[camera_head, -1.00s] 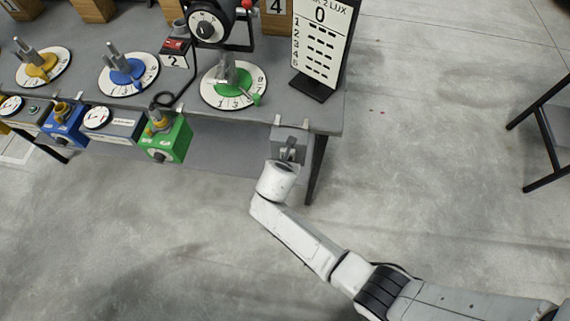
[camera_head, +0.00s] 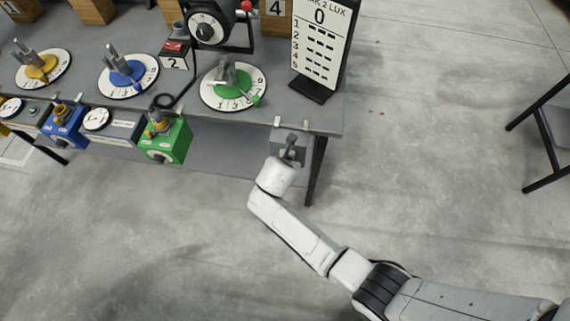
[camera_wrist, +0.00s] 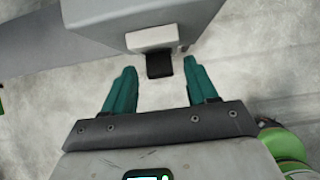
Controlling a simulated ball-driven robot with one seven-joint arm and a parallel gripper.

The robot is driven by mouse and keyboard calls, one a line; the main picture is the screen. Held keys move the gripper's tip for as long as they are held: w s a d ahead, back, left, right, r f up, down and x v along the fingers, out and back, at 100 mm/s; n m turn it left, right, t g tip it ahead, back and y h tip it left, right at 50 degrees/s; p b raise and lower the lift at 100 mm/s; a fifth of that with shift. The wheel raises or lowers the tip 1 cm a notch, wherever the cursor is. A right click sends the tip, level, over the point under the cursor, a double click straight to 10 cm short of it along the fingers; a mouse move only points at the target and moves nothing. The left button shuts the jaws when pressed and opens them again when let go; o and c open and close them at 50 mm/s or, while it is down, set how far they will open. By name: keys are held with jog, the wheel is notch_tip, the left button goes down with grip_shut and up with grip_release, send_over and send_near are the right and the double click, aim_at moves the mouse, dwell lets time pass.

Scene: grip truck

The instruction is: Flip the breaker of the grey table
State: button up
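The grey table (camera_head: 230,110) stands at the upper left of the head view. A grey breaker box (camera_head: 276,135) hangs at its front edge near the right corner, partly hidden by my gripper (camera_head: 290,145). In the wrist view the breaker box (camera_wrist: 140,14) fills the top, with a pale mount and a short black lever (camera_wrist: 159,66) sticking out below it. My gripper (camera_wrist: 158,72) is open, with one teal finger on each side of the lever. The lever sits between the fingertips with a gap on both sides. Whether they overlap it in depth is unclear.
A green box (camera_head: 166,141) hangs on the table edge to the left, beside several other boxes. A white sign board (camera_head: 322,40) stands on the right end of the table. A dark table leg (camera_head: 316,172) is right of my gripper. The floor in front is clear.

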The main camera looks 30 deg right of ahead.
jog(key=v, duration=1)
jog(key=shift+s+a+r, duration=0.15)
jog(key=shift+a+r, duration=0.05)
jog(key=shift+r, duration=0.1)
dwell(0.4)
jog(key=s+d+m+g+y+b, duration=0.1)
jog(key=s+d+m, duration=0.3)
jog(key=s+m, duration=0.4)
jog(key=s+d+f+m+g+y+b, duration=0.1)
jog(key=s+d+m+g+b, duration=0.1)
jog(key=s+m, duration=0.6)
jog(key=s+d+m+g+y+b, duration=0.1)
jog(key=s+d+m, duration=0.4)
jog(key=m, duration=0.8)
jog(key=s+b, duration=0.1)
jog(key=s, duration=0.2)
jog(key=shift+s+d+f+m+y, duration=0.2)
jog(key=shift+d+f+m+y, duration=0.05)
jog(key=shift+d+m+y, duration=0.1)
